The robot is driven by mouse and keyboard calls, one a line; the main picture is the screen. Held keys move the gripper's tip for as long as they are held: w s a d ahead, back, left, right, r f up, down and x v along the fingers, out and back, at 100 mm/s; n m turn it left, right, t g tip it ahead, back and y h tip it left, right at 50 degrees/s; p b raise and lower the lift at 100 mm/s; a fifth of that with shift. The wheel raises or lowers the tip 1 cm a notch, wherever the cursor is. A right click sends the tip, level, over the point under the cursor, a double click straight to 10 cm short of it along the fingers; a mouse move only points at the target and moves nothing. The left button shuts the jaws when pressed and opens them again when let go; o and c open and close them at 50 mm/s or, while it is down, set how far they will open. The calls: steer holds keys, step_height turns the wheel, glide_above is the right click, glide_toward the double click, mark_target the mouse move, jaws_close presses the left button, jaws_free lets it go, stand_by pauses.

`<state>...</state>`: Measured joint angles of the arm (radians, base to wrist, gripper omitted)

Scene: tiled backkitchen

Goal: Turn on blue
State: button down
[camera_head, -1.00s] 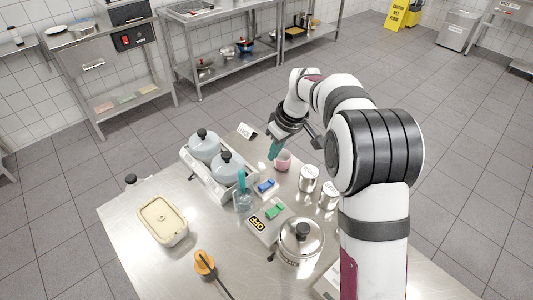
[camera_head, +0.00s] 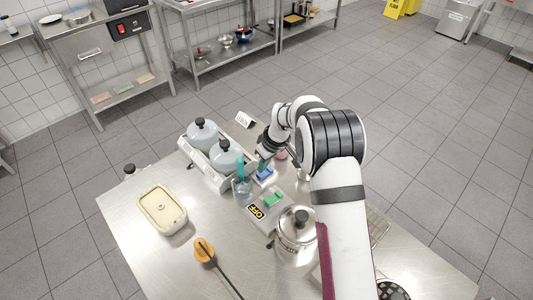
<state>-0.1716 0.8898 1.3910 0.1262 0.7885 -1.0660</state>
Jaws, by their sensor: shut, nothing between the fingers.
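A blue rocker switch (camera_head: 265,175) sits on a small pale base on the steel table, right of the clear cup. A green switch (camera_head: 273,199) sits nearer the front on a grey box with a black and yellow OFF label (camera_head: 256,211). My gripper (camera_head: 263,166) is shut and empty. Its teal fingertips point down at the far edge of the blue switch. I cannot tell whether they touch it. The gripper hides some of the area behind the switch.
A clear cup with a teal utensil (camera_head: 242,188) stands just left of the switch. Two lidded grey pots (camera_head: 226,156) stand in a rack behind. A steel pot (camera_head: 297,228) is in front right. A pink cup (camera_head: 282,154) is partly hidden behind my arm.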

steer(key=shift+s+f, duration=0.1)
steer(key=shift+f, duration=0.65)
steer(key=shift+s+a+f, duration=0.1)
steer(key=shift+a+f, duration=0.1)
steer(key=shift+f, duration=0.15)
steer(key=shift+w+d+r, duration=0.25)
steer(key=shift+w+d, duration=0.3)
